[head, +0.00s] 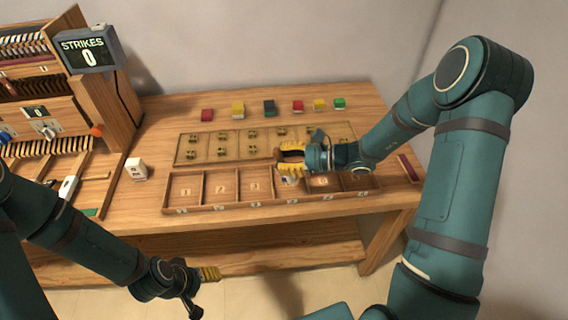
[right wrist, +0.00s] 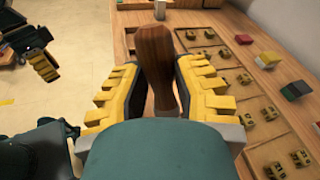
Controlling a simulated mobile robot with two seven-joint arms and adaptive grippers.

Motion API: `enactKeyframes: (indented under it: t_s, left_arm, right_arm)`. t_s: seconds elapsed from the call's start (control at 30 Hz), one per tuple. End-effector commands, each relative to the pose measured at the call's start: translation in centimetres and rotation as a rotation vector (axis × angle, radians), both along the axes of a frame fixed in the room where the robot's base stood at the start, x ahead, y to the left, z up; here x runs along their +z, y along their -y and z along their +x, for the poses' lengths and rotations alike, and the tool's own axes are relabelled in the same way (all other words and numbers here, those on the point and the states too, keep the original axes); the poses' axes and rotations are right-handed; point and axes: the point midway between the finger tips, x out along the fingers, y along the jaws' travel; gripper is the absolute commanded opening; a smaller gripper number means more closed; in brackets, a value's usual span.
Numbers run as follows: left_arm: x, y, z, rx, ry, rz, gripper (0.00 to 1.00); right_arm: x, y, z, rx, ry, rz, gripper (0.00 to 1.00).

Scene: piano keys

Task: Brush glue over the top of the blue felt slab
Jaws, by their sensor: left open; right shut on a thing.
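The dark blue felt slab (head: 269,107) lies near the back of the bench, between a yellow and a red slab. A dark slab at the right of the right wrist view (right wrist: 292,92) looks like the same one. My right gripper (head: 290,158) is over the trays, in front of the slab and apart from it. It is shut on a brown wooden handle (right wrist: 154,60), seen between its yellow fingers. I cannot make out the handle's working end. My left gripper (head: 205,277) is open and empty, low in front of the bench.
A numbered compartment tray (head: 215,205) and a tray of small brass parts (head: 180,150) lie mid-bench. A white block (head: 136,168) stands left. Red (head: 207,115), yellow (head: 238,109) and green (head: 339,103) slabs line the back. A keyboard cabinet with a STRIKES 0 display (head: 90,50) stands left.

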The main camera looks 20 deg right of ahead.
Motion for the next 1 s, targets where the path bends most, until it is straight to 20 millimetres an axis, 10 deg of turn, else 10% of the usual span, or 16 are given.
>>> enactKeyframes:
  t_s: [0.4, 1.0]
  left_arm:
    - [2.6, -0.2, 0.8, 0.015, 0.018, 0.005, 0.60]
    - [2.6, -0.2, 0.8, 0.015, 0.019, 0.005, 0.60]
  right_arm:
    - [3.6, 0.2, 0.4, 0.008, 0.000, 0.000, 0.00]
    - [3.7, 0.3, 0.4, 0.009, 0.000, 0.000, 0.00]
